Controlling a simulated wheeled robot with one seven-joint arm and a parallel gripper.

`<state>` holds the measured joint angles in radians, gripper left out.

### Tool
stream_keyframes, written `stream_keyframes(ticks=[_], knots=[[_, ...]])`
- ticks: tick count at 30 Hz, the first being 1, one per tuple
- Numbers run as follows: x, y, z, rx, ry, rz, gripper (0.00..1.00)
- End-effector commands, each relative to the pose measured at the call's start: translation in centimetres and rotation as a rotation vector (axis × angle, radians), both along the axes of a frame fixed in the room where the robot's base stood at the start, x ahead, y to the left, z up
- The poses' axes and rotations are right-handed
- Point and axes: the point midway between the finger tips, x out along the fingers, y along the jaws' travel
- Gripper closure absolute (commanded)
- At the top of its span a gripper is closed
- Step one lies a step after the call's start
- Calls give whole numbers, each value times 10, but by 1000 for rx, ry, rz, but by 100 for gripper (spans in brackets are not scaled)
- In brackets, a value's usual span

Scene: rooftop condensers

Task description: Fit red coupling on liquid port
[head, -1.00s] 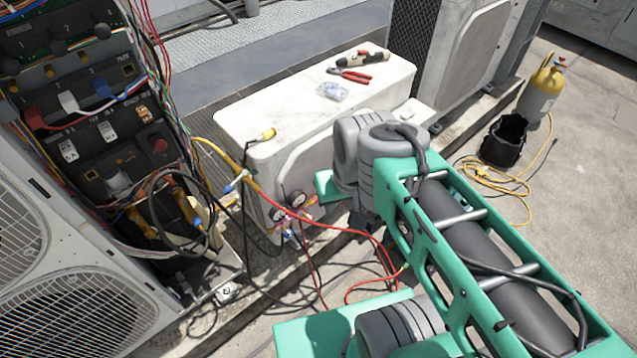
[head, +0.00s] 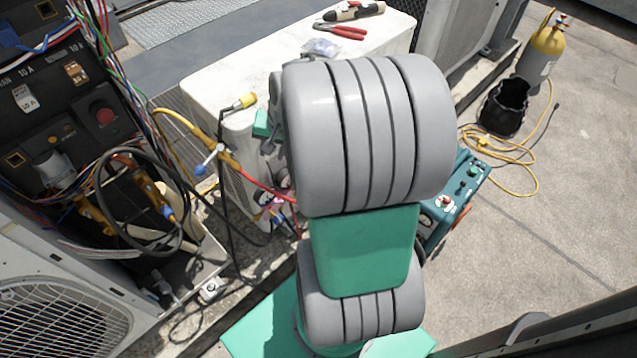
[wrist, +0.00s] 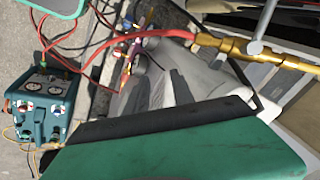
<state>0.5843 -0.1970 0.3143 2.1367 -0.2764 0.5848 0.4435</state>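A red hose (head: 265,190) runs to a brass fitting (head: 228,160) with a blue-tipped handle, beside the open electrical unit. In the wrist view the red hose (wrist: 110,55) meets brasswork (wrist: 212,42), with a grey rod beside it. I cannot tell which part is the red coupling and which the liquid port, or how they are seated. A green part of my gripper (head: 262,125) shows left of my arm, near the fitting. In the wrist view, a green body with a black edge fills the bottom.
A white condenser (head: 225,85) carries red pliers (head: 340,31), a small bag and a yellow-tipped tool (head: 240,101). A teal machine (head: 455,200) stands right of my arm. Loose wires crowd the left.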

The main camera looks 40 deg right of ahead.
Motion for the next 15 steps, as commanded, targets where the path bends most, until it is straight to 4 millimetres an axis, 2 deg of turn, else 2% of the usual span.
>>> stream_keyframes(ticks=[1,3,6,10,15], knots=[[-1,-35,-65,56,-12,-136,71],[-2,-74,-108,127,-46,-303,71],[-10,-118,-154,209,-91,-489,71],[-19,-147,-180,268,-130,-619,71],[-15,-152,-193,283,-137,-647,71]])
